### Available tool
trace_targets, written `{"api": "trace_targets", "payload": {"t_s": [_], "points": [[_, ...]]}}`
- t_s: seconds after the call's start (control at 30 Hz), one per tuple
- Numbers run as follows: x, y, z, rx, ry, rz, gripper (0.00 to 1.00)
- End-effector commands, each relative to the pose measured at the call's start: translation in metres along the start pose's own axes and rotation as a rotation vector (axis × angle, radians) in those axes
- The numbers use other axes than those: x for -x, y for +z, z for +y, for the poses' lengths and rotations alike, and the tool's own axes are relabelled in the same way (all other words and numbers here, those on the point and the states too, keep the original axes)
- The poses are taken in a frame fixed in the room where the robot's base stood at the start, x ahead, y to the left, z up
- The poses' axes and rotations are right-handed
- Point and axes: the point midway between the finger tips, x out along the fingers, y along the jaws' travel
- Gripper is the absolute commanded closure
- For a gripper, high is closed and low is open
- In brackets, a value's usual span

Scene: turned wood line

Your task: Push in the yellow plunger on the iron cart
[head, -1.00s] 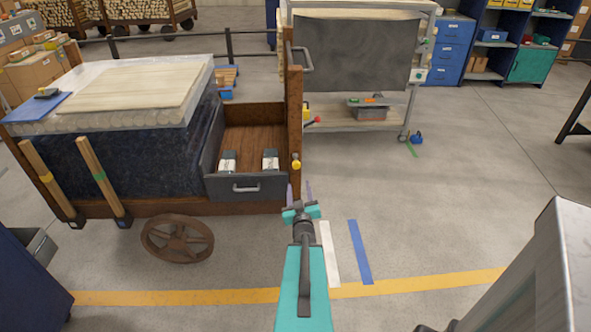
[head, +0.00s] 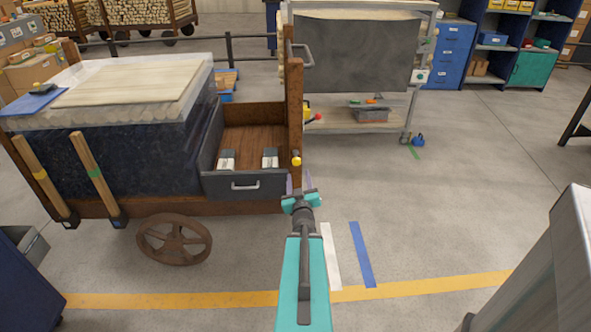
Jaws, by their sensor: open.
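The yellow plunger (head: 296,161) is a small round knob on the brown post at the right end of the iron cart (head: 160,207). The cart is rust-brown with a spoked wheel and carries a dark blue load. My gripper (head: 300,197) is teal and dark grey. It is open and empty, just below the plunger in the head view, with a visible gap between them. How far the gripper is from the plunger in depth I cannot tell.
A grey drawer (head: 244,187) stands open beside the post, with two small white-and-dark items inside. Behind is a wheeled rack (head: 350,125) with a grey panel. A grey metal body (head: 540,270) fills the lower right.

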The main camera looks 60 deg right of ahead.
Motion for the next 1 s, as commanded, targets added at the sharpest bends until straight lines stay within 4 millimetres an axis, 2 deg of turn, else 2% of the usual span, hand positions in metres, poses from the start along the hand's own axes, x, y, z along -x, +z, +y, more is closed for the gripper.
{"api": "trace_targets", "payload": {"t_s": [0.3, 1.0], "points": [[-0.016, 0.002, -0.001, 0.001, 0.001, 0.001, 0.54], [-0.078, 0.0, 0.0, 0.0, 0.001, 0.0, 0.54]]}}
